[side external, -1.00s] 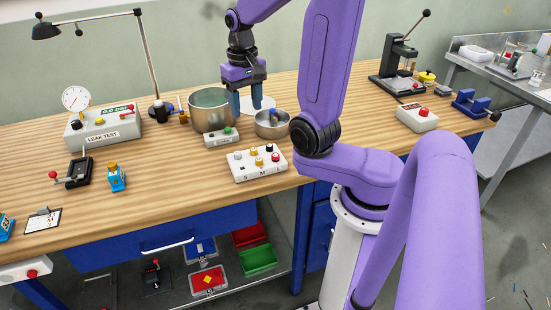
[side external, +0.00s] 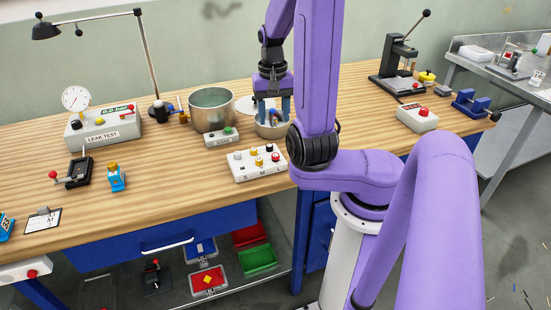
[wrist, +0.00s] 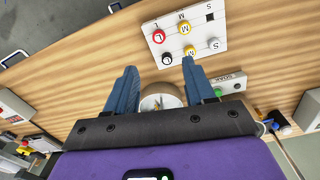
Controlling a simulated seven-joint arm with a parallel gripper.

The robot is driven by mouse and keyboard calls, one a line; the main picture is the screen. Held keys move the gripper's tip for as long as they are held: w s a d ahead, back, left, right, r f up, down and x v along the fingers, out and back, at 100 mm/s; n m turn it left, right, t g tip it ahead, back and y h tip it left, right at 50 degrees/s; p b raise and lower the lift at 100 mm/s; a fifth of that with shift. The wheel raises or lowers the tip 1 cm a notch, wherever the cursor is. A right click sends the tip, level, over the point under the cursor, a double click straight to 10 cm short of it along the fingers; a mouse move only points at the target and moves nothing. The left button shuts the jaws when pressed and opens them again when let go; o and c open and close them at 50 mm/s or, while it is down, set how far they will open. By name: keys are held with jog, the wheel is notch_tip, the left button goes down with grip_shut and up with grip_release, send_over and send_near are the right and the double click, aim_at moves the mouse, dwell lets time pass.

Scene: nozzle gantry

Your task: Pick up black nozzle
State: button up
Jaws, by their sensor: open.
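A white rack (side external: 259,172) marked S, M and L holds several nozzles. The black nozzle (side external: 269,149) is in its back row at the right, above L. My gripper (side external: 272,118) points down over the small metal bowl (side external: 270,131), behind the rack. Its blue fingers are apart with nothing held between them. In the wrist view the fingers (wrist: 160,70) show on either side of the bowl, and the rack lies beyond their tips.
A larger metal pot (side external: 211,106) stands left of the bowl. A small box with a green button (side external: 228,131) sits between pot and rack. The small bowl holds small items that I cannot make out. Bare wood lies left of the rack.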

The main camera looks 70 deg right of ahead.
aim_at(276, 155)
jog(key=shift+s+d+f, duration=0.1)
jog(key=shift+f, duration=3.15)
jog(key=shift+s+f, duration=0.1)
jog(key=shift+f, duration=3.1)
grip_shut()
